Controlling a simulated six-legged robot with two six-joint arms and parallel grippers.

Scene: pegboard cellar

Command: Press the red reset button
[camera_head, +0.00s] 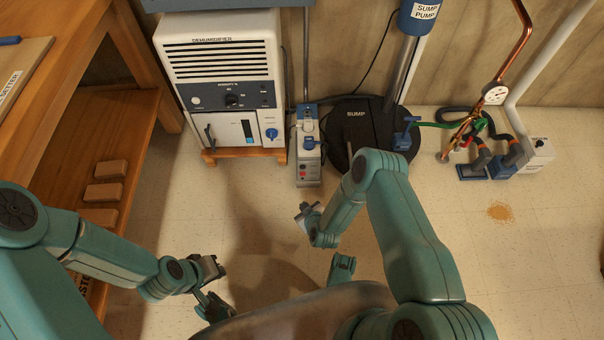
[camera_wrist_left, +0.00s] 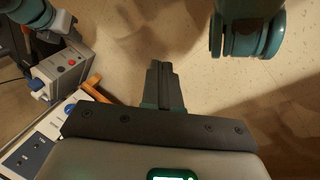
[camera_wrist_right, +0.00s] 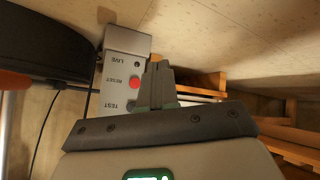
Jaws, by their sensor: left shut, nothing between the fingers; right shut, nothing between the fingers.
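The red reset button (camera_wrist_right: 134,82) shows in the right wrist view, labelled RESET, between a black LIVE spot and a dark TEST button. It is on a grey box (camera_head: 308,165), which stands on the floor between the dehumidifier and the sump lid. The red button also shows in the left wrist view (camera_wrist_left: 70,62). My right gripper (camera_head: 306,212) is shut and empty, in front of the box; in the right wrist view its fingertips (camera_wrist_right: 160,66) appear just beside the red button, contact not visible. My left gripper (camera_head: 216,272) is shut and empty, low at left.
The white dehumidifier (camera_head: 222,70) stands left of the box on a wooden stand (camera_head: 245,153). The round black sump lid (camera_head: 350,115) lies to its right. A wooden bench (camera_head: 75,60) with bricks (camera_head: 103,192) is at left. Pipes and a valve (camera_head: 480,125) are at right. Floor in front is clear.

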